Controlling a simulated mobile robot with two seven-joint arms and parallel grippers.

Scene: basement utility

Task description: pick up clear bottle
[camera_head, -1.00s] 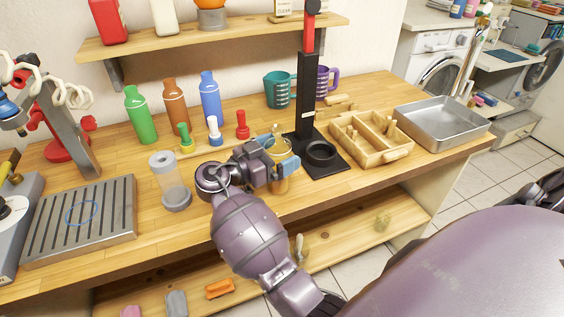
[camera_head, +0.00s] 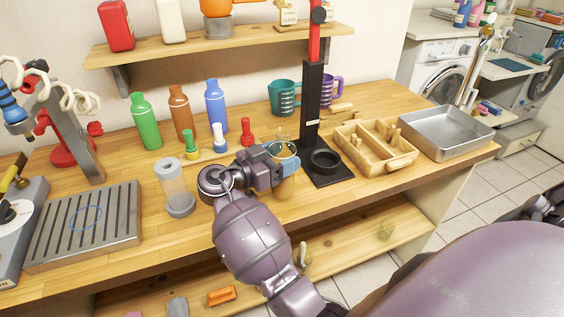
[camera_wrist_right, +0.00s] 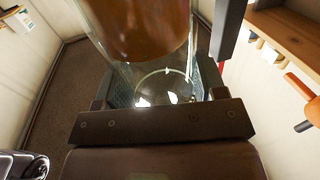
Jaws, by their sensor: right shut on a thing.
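My right gripper (camera_head: 283,163) is shut on the clear bottle (camera_head: 284,187), near the front edge of the workbench. The bottle looks upright, with a clear body through which brown shows; the fingers hide its middle. In the right wrist view the see-through bottle (camera_wrist_right: 150,75) sits between the fingers. Whether its base touches the bench I cannot tell. My left gripper is not in view.
A black stand (camera_head: 311,110) is close on the right, with a wooden divided tray (camera_head: 375,146) beyond. Green (camera_head: 146,122), brown (camera_head: 181,113) and blue (camera_head: 215,105) bottles stand behind.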

